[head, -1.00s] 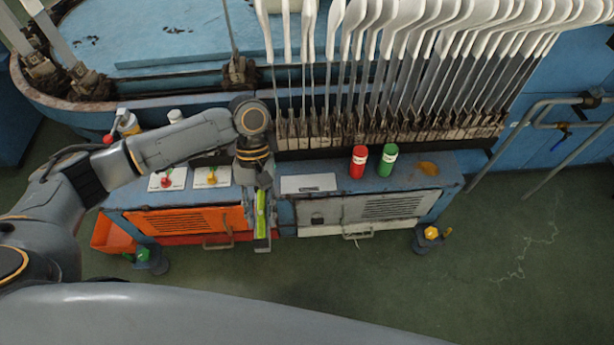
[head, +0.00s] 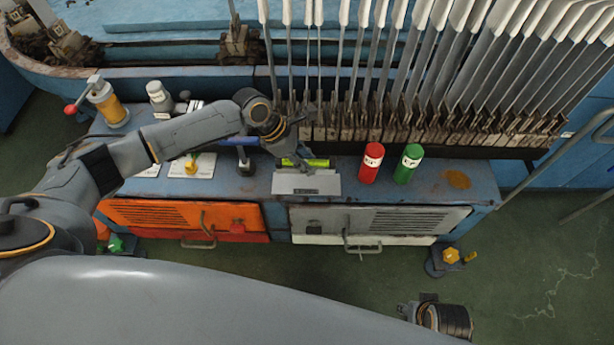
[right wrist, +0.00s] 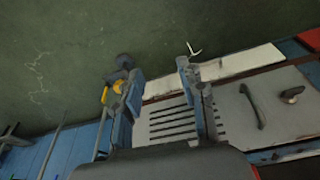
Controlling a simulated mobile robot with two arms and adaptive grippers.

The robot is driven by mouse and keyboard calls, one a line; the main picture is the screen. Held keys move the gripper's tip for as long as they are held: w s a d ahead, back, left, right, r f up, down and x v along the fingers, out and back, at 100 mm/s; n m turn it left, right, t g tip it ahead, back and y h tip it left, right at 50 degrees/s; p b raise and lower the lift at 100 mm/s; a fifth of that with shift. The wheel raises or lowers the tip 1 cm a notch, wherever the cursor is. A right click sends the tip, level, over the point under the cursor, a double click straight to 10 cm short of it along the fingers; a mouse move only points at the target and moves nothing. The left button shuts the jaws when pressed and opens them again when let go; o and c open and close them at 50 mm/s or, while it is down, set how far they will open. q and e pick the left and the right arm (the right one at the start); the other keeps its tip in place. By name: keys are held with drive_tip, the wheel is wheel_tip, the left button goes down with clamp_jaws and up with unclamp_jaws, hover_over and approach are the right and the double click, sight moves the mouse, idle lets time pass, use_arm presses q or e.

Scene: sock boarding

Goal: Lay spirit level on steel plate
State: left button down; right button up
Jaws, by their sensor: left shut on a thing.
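The yellow-green spirit level (head: 316,163) lies crosswise at the back edge of the grey steel plate (head: 306,183) in the head view. My left gripper (head: 294,160) is shut on its left part, and the fingers hide some of it. I cannot tell whether the level touches the plate or hovers over it. The plate lies flat on the blue bench top. My right gripper (right wrist: 160,95) is open and empty in the right wrist view, its fingers wide apart. Part of it (head: 432,315) shows at the bottom of the head view, over the floor.
A red cylinder (head: 371,163) and a green cylinder (head: 408,164) stand right of the plate. White cards with small knobs (head: 192,166) lie to its left. A row of white-topped sock boards (head: 420,70) rises behind. The bench's front right top is mostly clear.

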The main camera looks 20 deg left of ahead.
use_arm(q)
wheel_tip(320, 180, down, 3)
drive_tip(key=shift+f+b, duration=0.15)
drive_tip(key=shift+b, duration=0.25)
drive_tip(key=shift+f+b, duration=0.5)
drive_tip(key=shift+f, duration=1)
use_arm(e)
drive_tip(key=w+v, duration=0.2)
drive_tip(key=v, duration=0.5)
drive_tip(key=shift+r, duration=0.6)
use_arm(q)
drive_tip(key=c, duration=1)
unclamp_jaws()
drive_tip(key=shift+f, duration=0.1)
use_arm(e)
drive_tip(key=shift+f, duration=0.15)
